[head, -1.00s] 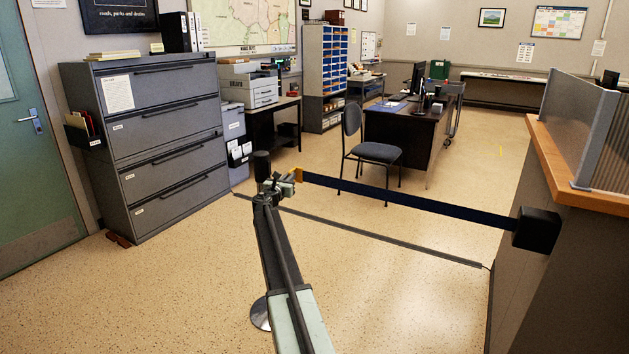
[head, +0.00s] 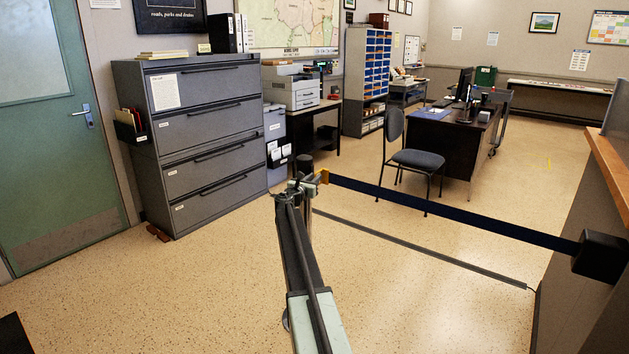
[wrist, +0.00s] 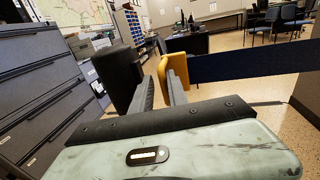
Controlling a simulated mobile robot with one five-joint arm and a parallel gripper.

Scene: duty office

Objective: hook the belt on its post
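The dark blue belt (head: 450,213) runs taut from a black box (head: 598,256) on the counter's side to my gripper. Its yellow end clip (head: 322,176) sits at my gripper (head: 303,186). In the wrist view the yellow clip (wrist: 182,68) is between the fingers of my gripper (wrist: 160,85), which look shut on it. The post's black top (head: 305,162) shows just behind my gripper. In the wrist view the post (wrist: 118,75) stands just left of the fingers, apart from the clip. My arm hides most of the post and its base.
A grey filing cabinet (head: 190,140) stands at left, beside a green door (head: 60,150). A blue chair (head: 415,160) and a desk (head: 455,140) stand beyond the belt. The wood-topped counter (head: 608,165) is at right. A dark strip (head: 420,248) lies on the floor. The near floor is mostly clear.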

